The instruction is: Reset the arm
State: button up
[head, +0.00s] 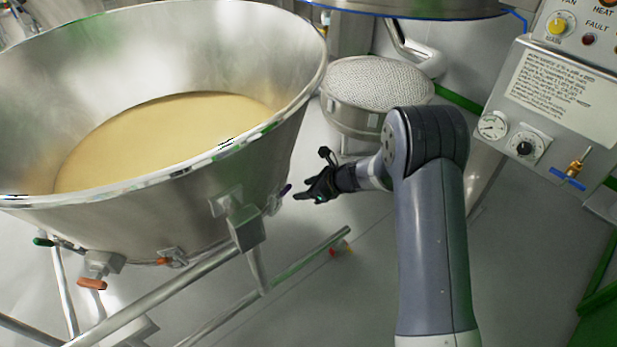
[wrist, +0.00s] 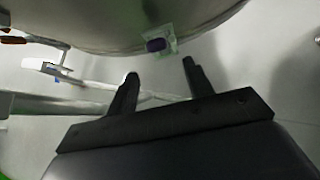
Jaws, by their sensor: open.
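My gripper (head: 300,192) shows in the head view at the end of my grey arm, just right of the large steel bowl (head: 232,170). In the wrist view my gripper (wrist: 160,72) has its two black fingers apart with nothing between them. The arm is bent, with its forearm reaching left towards the bowl's side. A small blue-tipped fitting (head: 285,190) on the bowl is close to the fingertips. In the wrist view a dark purple knob (wrist: 156,45) on the bowl lies beyond the fingers. I cannot tell whether the gripper touches the bowl.
The bowl holds beige powder (head: 170,135) and stands on a tubular steel frame (head: 310,258). Behind my arm is a round mesh-topped vessel (head: 350,118). A control panel (head: 560,95) with a gauge (head: 492,126) and knobs stands at right. Floor (head: 530,260) is clear right of my arm.

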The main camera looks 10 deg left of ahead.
aim_at(284, 193)
jog(key=x, duration=1.1)
jog(key=shift+f+b, duration=0.15)
jog(key=shift+b, duration=0.2)
jog(key=shift+d+b, duration=0.2)
jog(key=shift+b, duration=0.15)
jog(key=shift+r+p, duration=0.25)
jog(key=shift+p, duration=0.05)
